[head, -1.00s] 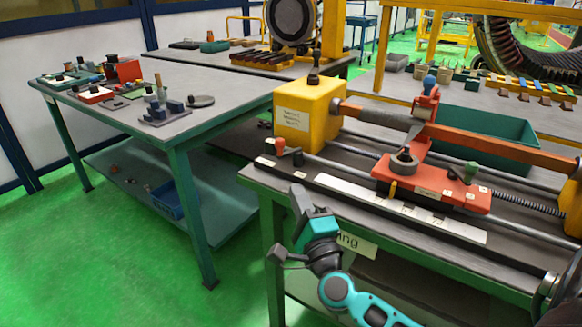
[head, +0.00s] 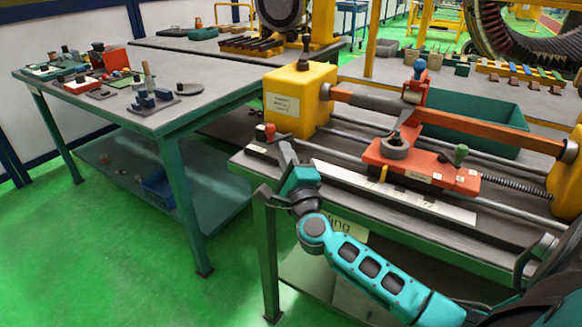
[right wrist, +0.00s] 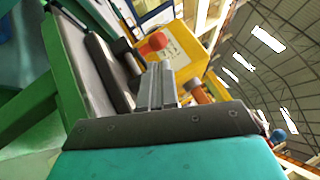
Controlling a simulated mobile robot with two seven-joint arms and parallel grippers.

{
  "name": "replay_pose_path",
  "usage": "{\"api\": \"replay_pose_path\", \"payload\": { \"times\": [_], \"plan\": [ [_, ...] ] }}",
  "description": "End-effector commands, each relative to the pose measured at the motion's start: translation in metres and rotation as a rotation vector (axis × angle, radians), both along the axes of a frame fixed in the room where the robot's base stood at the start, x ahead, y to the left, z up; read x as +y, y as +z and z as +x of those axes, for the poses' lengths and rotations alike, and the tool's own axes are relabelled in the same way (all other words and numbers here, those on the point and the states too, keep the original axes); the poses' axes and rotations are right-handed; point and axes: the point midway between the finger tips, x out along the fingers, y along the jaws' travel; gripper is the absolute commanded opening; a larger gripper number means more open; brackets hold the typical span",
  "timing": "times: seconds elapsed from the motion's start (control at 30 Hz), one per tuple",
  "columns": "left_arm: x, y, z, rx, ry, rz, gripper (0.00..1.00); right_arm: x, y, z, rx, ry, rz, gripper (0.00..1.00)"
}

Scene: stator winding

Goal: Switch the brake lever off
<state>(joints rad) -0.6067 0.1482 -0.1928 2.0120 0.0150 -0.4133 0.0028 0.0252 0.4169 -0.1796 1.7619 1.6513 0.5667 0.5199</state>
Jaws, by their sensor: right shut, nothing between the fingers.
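A small lever with a red knob (head: 268,130) stands at the front left corner of the winding bench, beside the yellow box; I take it as the brake lever. The red knob (right wrist: 153,43) also shows in the right wrist view, just beyond the fingertips. My right gripper (head: 286,150) is shut and empty, pointing up beside the lever, slightly to its right and nearer. In the right wrist view its fingers (right wrist: 157,85) are together. I cannot tell whether they touch the lever. Another lever with a dark knob (head: 305,52) stands on the yellow box. My left gripper is out of view.
The yellow box (head: 300,95) stands behind the lever. The red carriage (head: 420,170) sits on the rails to the right. A white label strip (head: 395,195) lies along the bench front. A parts table (head: 215,95) stands at left, with green floor between.

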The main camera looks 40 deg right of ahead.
Motion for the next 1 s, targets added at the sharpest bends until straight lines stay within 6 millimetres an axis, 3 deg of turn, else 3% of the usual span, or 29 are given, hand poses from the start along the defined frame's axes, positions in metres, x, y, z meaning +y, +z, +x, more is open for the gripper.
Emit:
{"api": "replay_pose_path", "payload": {
  "times": [0.1, 0.3, 1.0],
  "plan": [
    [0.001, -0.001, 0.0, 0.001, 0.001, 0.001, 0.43, -0.005, 0.005, 0.016, -0.002, 0.0, -0.001, 0.0],
    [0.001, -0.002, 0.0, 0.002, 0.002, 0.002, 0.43, -0.009, 0.009, 0.028, -0.001, -0.001, -0.001, 0.0],
    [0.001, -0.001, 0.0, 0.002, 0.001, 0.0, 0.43, -0.011, 0.009, 0.034, 0.001, -0.028, 0.001, 0.0]
  ]
}}
